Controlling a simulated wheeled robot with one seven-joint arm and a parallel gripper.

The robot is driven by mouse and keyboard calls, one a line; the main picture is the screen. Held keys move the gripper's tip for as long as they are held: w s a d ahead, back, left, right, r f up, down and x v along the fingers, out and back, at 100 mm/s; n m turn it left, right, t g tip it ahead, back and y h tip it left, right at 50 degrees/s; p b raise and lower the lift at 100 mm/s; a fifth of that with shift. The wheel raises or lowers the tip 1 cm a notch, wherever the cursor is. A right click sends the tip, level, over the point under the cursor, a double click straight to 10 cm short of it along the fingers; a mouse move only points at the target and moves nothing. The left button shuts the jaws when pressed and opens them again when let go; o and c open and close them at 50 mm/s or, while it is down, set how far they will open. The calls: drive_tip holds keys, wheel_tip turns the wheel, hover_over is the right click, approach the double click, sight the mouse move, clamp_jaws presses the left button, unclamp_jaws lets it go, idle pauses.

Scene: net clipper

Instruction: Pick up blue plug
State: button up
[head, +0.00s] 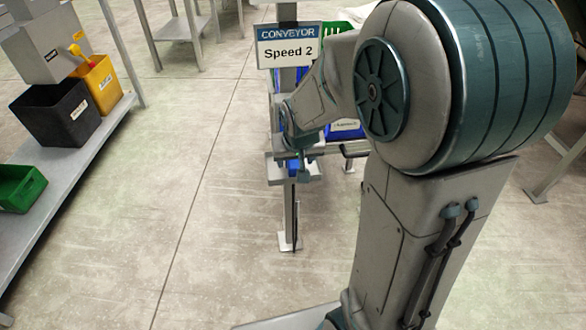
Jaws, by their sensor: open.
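A small blue thing, which looks like the blue plug (293,168), shows at the small grey ledge (273,170) on the upright post in the middle of the head view. My gripper (301,158) is at the end of my arm, right at this ledge, and points down close to the blue plug. Its jaws are open. The fingers are small and partly merge with the ledge, so I cannot tell whether they are around the plug or touching it.
A conveyor sign (288,46) reading "Speed 2" stands above the post. A green crate (335,30) is behind it. At left, a grey shelf (122,112) bears a black bin (58,120) and a yellow bin (100,85); a green bin (18,190) is lower. The floor between is clear.

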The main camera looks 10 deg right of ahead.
sight(294, 165)
drive_tip(key=b+x, duration=0.1)
drive_tip(key=x, duration=0.1)
drive_tip(key=b+x, duration=0.1)
drive_tip(key=x, duration=0.2)
drive_tip(key=b+x, duration=0.1)
drive_tip(key=x, duration=0.2)
drive_tip(key=shift+w+d, duration=0.2)
drive_tip(key=shift+w, duration=0.1)
drive_tip(key=shift+r, duration=0.15)
drive_tip(key=c, duration=1.1)
